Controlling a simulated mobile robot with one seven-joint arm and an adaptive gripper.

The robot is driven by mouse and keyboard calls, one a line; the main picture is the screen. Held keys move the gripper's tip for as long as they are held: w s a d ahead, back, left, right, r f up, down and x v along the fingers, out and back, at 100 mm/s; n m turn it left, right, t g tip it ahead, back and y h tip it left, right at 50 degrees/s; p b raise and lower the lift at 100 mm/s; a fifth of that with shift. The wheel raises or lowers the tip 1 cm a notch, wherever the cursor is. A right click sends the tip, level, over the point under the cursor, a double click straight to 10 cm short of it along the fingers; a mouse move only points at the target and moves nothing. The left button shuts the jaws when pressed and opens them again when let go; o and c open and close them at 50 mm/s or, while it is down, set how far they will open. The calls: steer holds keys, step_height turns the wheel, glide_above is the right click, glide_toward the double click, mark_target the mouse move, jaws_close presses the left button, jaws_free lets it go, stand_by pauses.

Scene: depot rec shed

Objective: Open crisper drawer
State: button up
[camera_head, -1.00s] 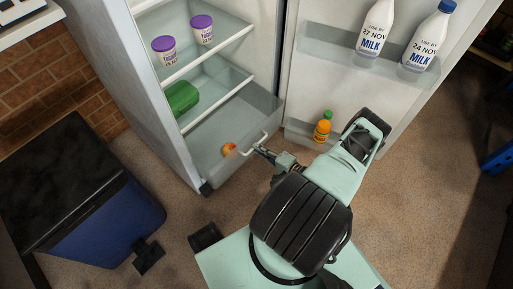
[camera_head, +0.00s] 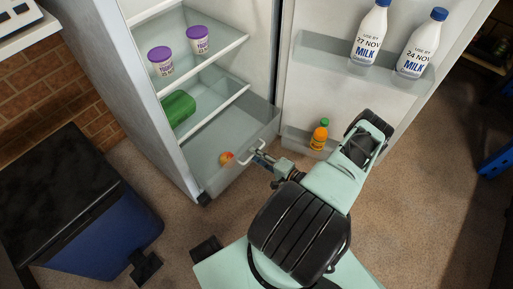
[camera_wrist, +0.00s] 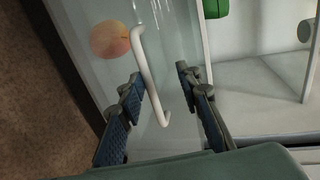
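The crisper drawer (camera_head: 217,181) is a clear bin at the bottom of the open fridge, and looks closed. A round orange-pink fruit (camera_head: 227,158) lies inside it and shows through the front in the wrist view (camera_wrist: 110,40). The drawer's white bar handle (camera_wrist: 147,70) is on its front and also shows in the head view (camera_head: 247,156). My gripper (camera_wrist: 160,74) is open, with one finger on each side of the handle. Gaps show between the handle and both fingers. In the head view my gripper (camera_head: 260,158) is at the handle's right end.
The fridge door stands open at right, with milk bottles (camera_head: 369,36) and an orange bottle (camera_head: 319,137). Shelves above the drawer hold purple-lidded cups (camera_head: 161,62) and a green item (camera_head: 178,108). A blue bin (camera_head: 105,240) stands at left. Floor before the fridge is clear.

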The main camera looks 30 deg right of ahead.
step_height(320, 180, up, 8)
steer(key=shift+r, duration=0.2)
stand_by(0.6)
